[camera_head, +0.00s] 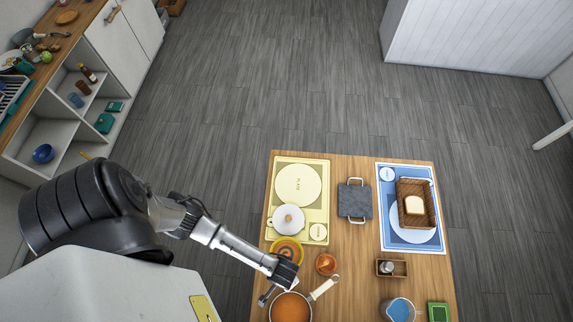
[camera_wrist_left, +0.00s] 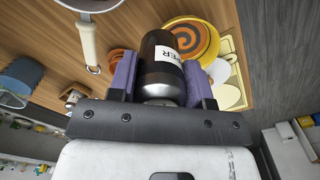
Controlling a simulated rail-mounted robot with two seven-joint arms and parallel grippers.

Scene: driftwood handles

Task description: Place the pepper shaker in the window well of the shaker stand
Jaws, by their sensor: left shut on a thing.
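The pepper shaker (camera_wrist_left: 163,62) is a dark cylinder with a white label reading "PER". In the left wrist view it sits between the purple finger pads of my left gripper (camera_wrist_left: 160,78), which is shut on it. In the head view my left gripper (camera_head: 277,287) is above the table's near left part, by the saucepan; the shaker is hard to make out there. The shaker stand (camera_head: 400,268) is a small wooden holder to the right of the gripper, apart from it. A light-topped shaker (camera_head: 387,267) stands in its left part; the right part looks empty. My right gripper is not in view.
A saucepan (camera_head: 291,307) of orange contents, an orange bowl (camera_head: 326,264) and a ringed plate (camera_head: 286,250) lie near the gripper. A blue pitcher (camera_head: 399,310) and green box (camera_head: 438,312) stand near the stand. A basket (camera_head: 429,204) is behind it. Table between bowl and stand is clear.

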